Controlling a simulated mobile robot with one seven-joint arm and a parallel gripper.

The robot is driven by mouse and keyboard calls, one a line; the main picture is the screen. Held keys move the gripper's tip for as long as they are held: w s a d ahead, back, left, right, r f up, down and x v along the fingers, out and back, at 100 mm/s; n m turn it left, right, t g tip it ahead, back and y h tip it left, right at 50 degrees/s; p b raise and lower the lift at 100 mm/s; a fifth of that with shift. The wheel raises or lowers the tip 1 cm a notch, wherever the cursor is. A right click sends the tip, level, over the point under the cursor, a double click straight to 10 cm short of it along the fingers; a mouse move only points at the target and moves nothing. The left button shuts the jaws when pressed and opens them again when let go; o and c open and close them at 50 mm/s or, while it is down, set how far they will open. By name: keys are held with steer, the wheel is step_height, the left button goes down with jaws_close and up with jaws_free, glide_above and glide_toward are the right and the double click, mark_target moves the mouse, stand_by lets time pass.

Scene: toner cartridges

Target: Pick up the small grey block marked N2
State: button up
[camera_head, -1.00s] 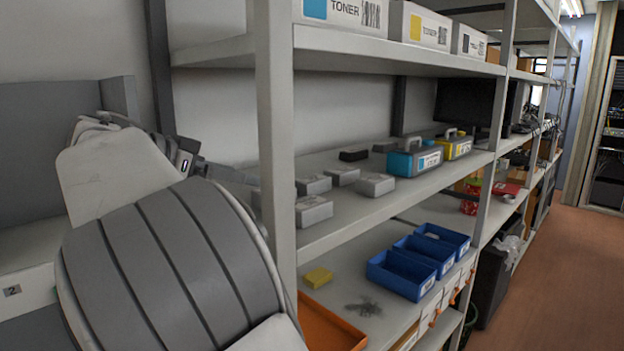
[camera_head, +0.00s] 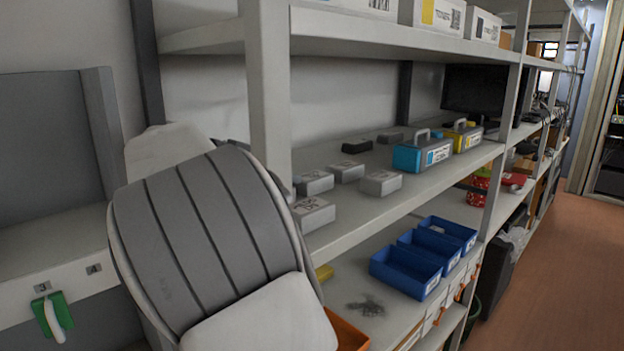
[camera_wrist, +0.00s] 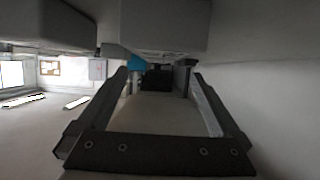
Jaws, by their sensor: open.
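Several small grey blocks stand on the middle shelf in the head view: one at the front (camera_head: 312,213), one behind it (camera_head: 315,182), one further back (camera_head: 347,172) and one to the right (camera_head: 381,182). Their marks are too small to read, so I cannot tell which is N2. My gripper (camera_wrist: 158,68) is open in the wrist view, with nothing seen held between its fingers. In the head view my arm hides it. Large grey shapes fill the top of the wrist view; I cannot tell whether they are blocks.
A cyan-grey cartridge (camera_head: 422,154), a yellow-grey one (camera_head: 463,136) and a black block (camera_head: 357,146) stand further along the shelf (camera_head: 345,222). A shelf upright (camera_head: 268,90) stands close to my arm. Blue bins (camera_head: 405,272) sit below. Free shelf lies between blocks and cartridges.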

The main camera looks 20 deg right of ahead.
mark_target(308, 177)
steer(key=x, duration=0.2)
steer(key=shift+w+d+f, duration=0.15)
steer(key=shift+d, duration=0.15)
steer(key=x, duration=0.1)
steer(key=p+x, duration=0.2)
steer(key=x, duration=0.1)
steer(key=shift+d+r, duration=0.3)
steer(key=shift+w+d+f, duration=0.1)
steer(key=shift+d+f, duration=0.15)
steer(key=shift+d, duration=0.1)
steer(key=c, duration=1.3)
